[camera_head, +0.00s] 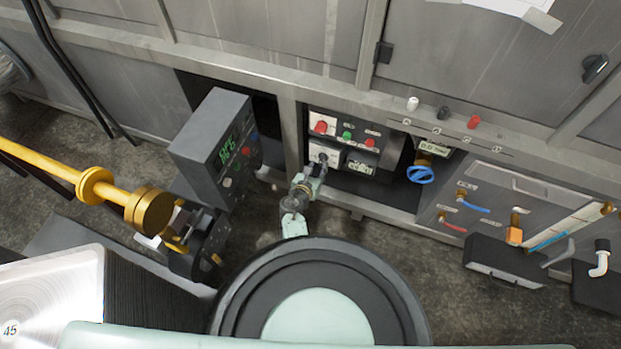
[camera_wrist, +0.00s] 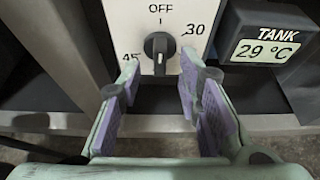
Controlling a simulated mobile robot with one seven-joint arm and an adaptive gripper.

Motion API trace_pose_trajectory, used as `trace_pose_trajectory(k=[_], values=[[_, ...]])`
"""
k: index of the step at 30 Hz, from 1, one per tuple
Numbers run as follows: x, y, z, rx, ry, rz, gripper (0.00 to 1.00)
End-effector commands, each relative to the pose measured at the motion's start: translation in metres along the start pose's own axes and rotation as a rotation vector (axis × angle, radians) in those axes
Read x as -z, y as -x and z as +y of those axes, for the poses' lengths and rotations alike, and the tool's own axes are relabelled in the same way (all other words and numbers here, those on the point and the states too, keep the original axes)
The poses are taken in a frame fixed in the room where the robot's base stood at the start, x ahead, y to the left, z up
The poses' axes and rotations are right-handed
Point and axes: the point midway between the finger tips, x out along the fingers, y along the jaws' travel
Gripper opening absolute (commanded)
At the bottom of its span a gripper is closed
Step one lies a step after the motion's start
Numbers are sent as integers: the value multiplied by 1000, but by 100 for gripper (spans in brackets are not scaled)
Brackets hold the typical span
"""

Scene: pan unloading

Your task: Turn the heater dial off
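The heater dial (camera_wrist: 158,50) is a black knob on a white panel, marked OFF at the top, 45 at left and 30 at right. Its grip bar stands about vertical; I cannot tell which end is the pointer. My gripper (camera_wrist: 159,82) is open, with its purple-padded fingers on either side of the space just in front of and below the knob. No contact shows. In the head view, my gripper (camera_head: 320,165) is at the white dial panel (camera_head: 331,152) and hides most of the dial.
A tank display (camera_wrist: 266,50) reading 29 °C sits right of the dial. In the head view, red and green buttons (camera_head: 347,136) are above the dial. A grey box with a green readout (camera_head: 215,145) stands at left, and a blue valve wheel (camera_head: 420,174) at right.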

Motion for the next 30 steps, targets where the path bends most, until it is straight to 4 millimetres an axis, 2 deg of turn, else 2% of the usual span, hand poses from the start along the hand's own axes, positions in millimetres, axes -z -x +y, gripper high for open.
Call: trace_pose_trajectory(k=[6, 12, 18, 30], values=[[2, 48, 0, -3, 1, 1, 32], [1, 81, 0, -1, 1, 1, 32], [0, 93, 0, -1, 1, 0, 32], [0, 93, 0, 0, 1, 0, 32]])
